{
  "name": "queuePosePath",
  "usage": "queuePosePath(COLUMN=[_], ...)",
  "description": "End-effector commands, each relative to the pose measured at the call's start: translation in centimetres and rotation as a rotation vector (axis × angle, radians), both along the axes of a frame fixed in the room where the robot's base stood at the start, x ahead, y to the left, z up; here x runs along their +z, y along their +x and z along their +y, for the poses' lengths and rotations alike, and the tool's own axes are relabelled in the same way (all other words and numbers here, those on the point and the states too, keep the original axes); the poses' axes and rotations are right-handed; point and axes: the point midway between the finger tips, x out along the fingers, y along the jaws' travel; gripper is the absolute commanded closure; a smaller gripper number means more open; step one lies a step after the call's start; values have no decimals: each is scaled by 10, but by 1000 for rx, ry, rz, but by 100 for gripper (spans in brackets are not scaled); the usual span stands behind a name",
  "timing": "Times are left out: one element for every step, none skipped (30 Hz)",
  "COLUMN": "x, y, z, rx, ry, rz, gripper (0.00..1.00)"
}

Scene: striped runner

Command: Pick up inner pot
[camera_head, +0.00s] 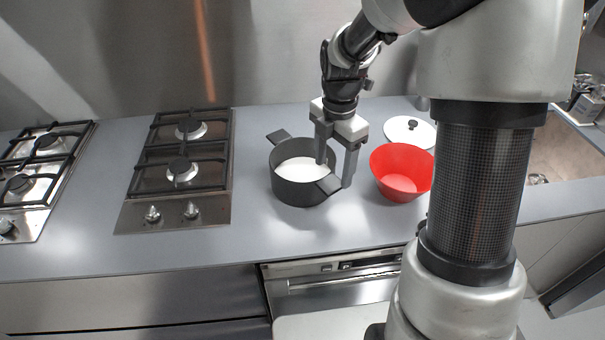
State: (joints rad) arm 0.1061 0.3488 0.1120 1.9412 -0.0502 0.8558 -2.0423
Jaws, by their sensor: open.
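A dark grey pot (297,193) with two side handles stands on the grey counter, with a white inside. One handle is at its upper left, the other at its lower right. My gripper (334,174) points down at the pot's right side and is open. One finger is over the pot's opening near the right rim, and the other is outside, close to the lower-right handle. Whether either finger touches the pot I cannot tell. No separate inner pot can be made out.
A red bowl (402,172) stands close to the right of the pot, with a white lid (410,130) behind it. Gas hobs (180,165) are on the left. The counter (245,235) is clear in front of the pot. A sink (565,155) is at the far right.

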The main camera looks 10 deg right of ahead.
Motion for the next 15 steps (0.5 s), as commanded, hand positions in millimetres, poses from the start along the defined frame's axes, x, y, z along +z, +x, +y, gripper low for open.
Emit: queuePosePath(x=[-5,-7,-9,-10,-11,-14,-18,-22,-28,-33,-37,-43,-48,-52,-56], y=[0,0,0,0,0,-1,-2,-3,-5,-6,-7,-8,-8,-7,-7], z=[0,0,0,0,0,1,1,2,3,4,5,5,5,5,5], rx=[0,0,-1,-1,-1,0,0,0,1,2,1,0,0,0,0], ry=[0,-1,0,-1,-1,0,0,0,-1,0,-1,-1,-1,-1,0], rz=[1,0,-1,0,0,0,1,2,3,2,3,3,3,2,1], gripper=[36,36,36,36,36,36,36,36,36,36,36,36,36,36,36])
